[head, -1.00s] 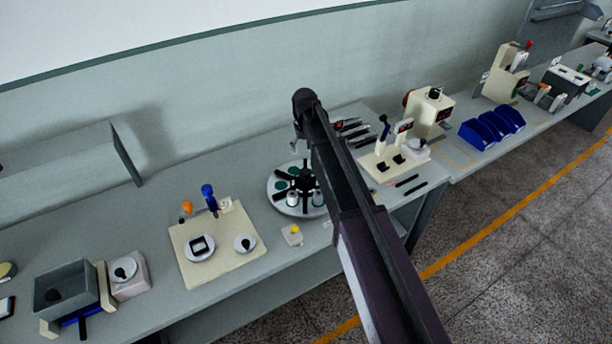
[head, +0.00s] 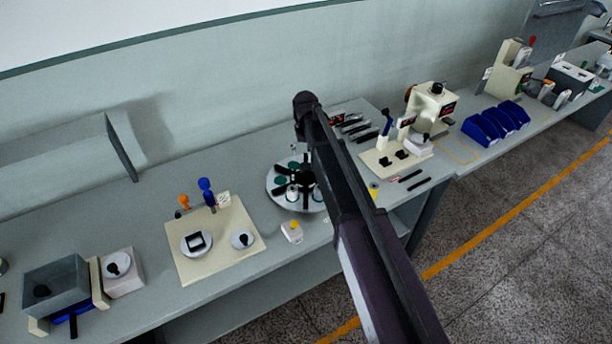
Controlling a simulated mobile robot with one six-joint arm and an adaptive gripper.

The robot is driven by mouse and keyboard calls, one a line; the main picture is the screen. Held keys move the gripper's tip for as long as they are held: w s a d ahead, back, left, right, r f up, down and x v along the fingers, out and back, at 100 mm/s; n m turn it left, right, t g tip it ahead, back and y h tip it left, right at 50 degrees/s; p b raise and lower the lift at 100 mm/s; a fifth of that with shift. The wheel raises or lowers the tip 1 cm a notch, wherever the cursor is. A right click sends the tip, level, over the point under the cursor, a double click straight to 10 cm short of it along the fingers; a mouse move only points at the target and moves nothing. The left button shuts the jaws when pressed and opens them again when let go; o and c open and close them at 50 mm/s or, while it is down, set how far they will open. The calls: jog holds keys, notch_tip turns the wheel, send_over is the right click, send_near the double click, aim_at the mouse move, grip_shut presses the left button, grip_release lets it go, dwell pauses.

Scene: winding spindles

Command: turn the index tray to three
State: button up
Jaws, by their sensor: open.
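The index tray (head: 279,204) is a round grey disc on the bench, left of my forearm. It carries dark green round pads (head: 281,180) and pale cylinders (head: 291,194). Its right side is hidden by my arm. My gripper (head: 304,180) shows as dark parts low over the middle of the tray, partly behind the forearm. It is open. The dark gripper and the dark middle of the tray merge, so I cannot tell whether they touch. No number on the tray is readable.
A small block with a yellow top (head: 292,231) stands just in front of the tray. A cream board with levers (head: 214,259) is to the left. A cream fixture (head: 396,158) and blue bins (head: 496,123) are to the right. Bench between board and tray is clear.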

aim_at(306, 165)
jog(key=shift+f+b, duration=4.4)
jog(key=shift+f, duration=0.3)
grip_shut()
